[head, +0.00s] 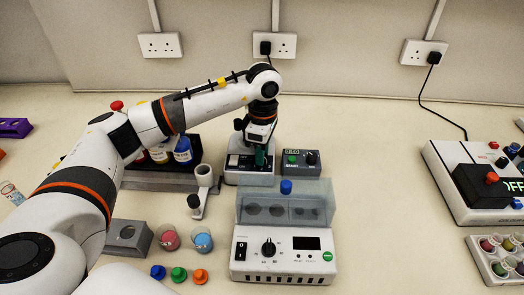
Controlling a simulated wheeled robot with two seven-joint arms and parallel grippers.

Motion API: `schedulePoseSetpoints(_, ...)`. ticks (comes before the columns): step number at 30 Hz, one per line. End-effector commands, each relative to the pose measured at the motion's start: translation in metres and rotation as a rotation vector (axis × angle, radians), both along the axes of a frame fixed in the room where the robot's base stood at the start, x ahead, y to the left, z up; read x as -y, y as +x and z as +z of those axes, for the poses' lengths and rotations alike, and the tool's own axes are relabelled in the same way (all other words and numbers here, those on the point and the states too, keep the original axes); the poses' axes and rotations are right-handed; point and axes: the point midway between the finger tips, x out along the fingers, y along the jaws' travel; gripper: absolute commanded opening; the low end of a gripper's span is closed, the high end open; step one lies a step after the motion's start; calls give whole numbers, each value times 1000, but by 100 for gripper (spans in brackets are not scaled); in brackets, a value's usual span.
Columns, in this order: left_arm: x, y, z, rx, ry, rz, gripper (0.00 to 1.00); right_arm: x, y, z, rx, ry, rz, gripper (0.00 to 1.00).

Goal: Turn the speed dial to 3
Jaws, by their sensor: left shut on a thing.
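My left gripper (261,152) points down over a small white and black device (249,178) at the back middle. It is shut on a small dark green thing (262,158), mostly hidden by the fingers; I cannot tell what it is. Right beside it is a dark box (300,161) with a small display, a green button and a black knob (311,158). In front stands a white unit (285,272) with a clear lid, a black dial (268,248) with marks around it, a dark display and a green button. No gripper touches this dial. I cannot tell which knob is the speed dial. My right gripper is not in view.
A rack with capped bottles (183,152) stands left of the device, partly behind my arm. Beakers with red (169,238) and blue liquid (203,239) and several coloured caps (179,274) lie front left. Another instrument (484,185) is at the right. The table between is clear.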

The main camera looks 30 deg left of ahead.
Motion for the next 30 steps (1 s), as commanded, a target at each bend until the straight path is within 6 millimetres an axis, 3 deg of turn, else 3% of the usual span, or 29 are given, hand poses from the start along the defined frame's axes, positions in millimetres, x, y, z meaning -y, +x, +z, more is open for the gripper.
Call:
schedulePoseSetpoints(3, 0, 1, 2, 3, 0, 1, 4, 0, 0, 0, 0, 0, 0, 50)
schedulePoseSetpoints(4, 0, 1, 2, 4, 0, 1, 29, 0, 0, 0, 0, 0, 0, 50)
schedulePoseSetpoints(8, 0, 1, 1, 3, 0, 0, 49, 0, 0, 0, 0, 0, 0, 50)
schedulePoseSetpoints(20, 0, 1, 9, 3, 0, -1, 49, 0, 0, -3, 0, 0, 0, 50)
schedulePoseSetpoints(30, -1, 5, 77, 8, -1, -2, 49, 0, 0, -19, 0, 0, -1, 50)
